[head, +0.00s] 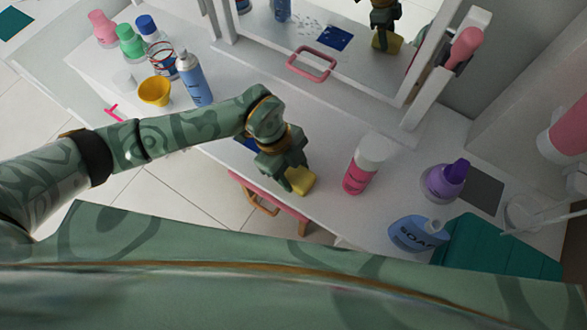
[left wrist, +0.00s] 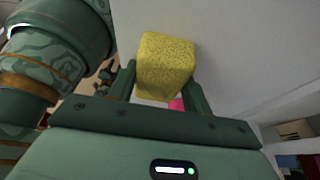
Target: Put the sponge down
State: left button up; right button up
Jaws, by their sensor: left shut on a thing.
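My left gripper (head: 292,180) is shut on a yellow sponge (head: 302,181) over the front part of the white counter. In the left wrist view the sponge (left wrist: 166,64) sits between the two fingers (left wrist: 160,85). I cannot tell whether the sponge touches the counter. My right gripper is not in view.
A pink bottle with a white cap (head: 364,165) stands right of the sponge. A purple bottle (head: 444,180) and a blue soap bottle (head: 417,233) are farther right. A blue spray can (head: 194,79) and yellow cup (head: 155,91) stand left.

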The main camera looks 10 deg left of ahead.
pick_arm(q)
jog(key=o, duration=1.1)
jog(key=shift+f, duration=0.1)
jog(key=shift+f, duration=0.15)
jog(key=shift+f+b, duration=0.2)
jog(key=shift+b, duration=0.55)
jog(key=p+v, duration=0.3)
jog(key=v, duration=0.4)
jog(key=shift+r, duration=0.35)
jog(key=p+v, duration=0.2)
jog(key=v, duration=0.7)
jog(key=shift+s+a+r, duration=0.1)
